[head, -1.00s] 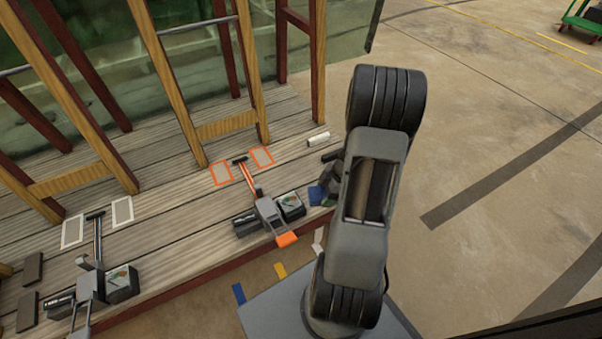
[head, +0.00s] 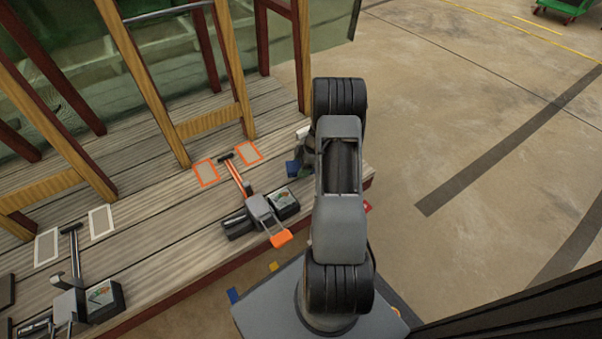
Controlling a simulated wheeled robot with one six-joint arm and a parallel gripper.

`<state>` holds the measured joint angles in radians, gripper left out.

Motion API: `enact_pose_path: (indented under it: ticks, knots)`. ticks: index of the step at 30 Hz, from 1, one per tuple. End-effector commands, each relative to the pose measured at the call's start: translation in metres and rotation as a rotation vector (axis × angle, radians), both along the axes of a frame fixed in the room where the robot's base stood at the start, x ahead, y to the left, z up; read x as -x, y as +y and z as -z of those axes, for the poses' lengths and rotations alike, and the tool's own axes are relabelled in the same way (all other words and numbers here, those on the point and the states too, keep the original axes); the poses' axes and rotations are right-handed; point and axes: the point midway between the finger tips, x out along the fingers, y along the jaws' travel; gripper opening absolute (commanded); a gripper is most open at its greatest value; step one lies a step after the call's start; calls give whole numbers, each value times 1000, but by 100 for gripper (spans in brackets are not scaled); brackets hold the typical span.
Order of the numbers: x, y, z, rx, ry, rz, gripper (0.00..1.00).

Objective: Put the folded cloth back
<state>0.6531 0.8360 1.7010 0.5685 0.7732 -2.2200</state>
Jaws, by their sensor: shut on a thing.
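My gripper (head: 305,157) is mostly hidden behind my own arm, over the right part of the wooden platform (head: 160,235). A small blue piece (head: 292,168), which looks like the folded cloth, shows at the gripper's lower left. My gripper is shut on it. The fingertips are not clear, and I cannot tell whether the cloth touches the boards. Two orange-edged rectangles (head: 206,173) lie on the platform to its left, one on each side of an orange-handled tool.
A white roll (head: 303,132) lies just behind my gripper. A grey tool with an orange tip (head: 268,218) and a dark box (head: 284,203) stand left of my arm. Wooden posts (head: 150,90) rise behind. A small red item (head: 367,206) is at the platform's right edge. Open floor lies right.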

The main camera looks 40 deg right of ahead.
Motion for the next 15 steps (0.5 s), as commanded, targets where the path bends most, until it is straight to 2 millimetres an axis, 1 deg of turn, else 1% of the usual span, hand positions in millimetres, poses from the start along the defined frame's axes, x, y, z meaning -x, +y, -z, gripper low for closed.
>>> enact_pose_path:
  ticks: [8, 12, 15]
  knots:
    - [-8, -3, 12, 0, -1, 0, 50]
    - [-7, -3, 33, -2, 2, 2, 50]
    - [-8, -3, 42, -1, 1, 3, 50]
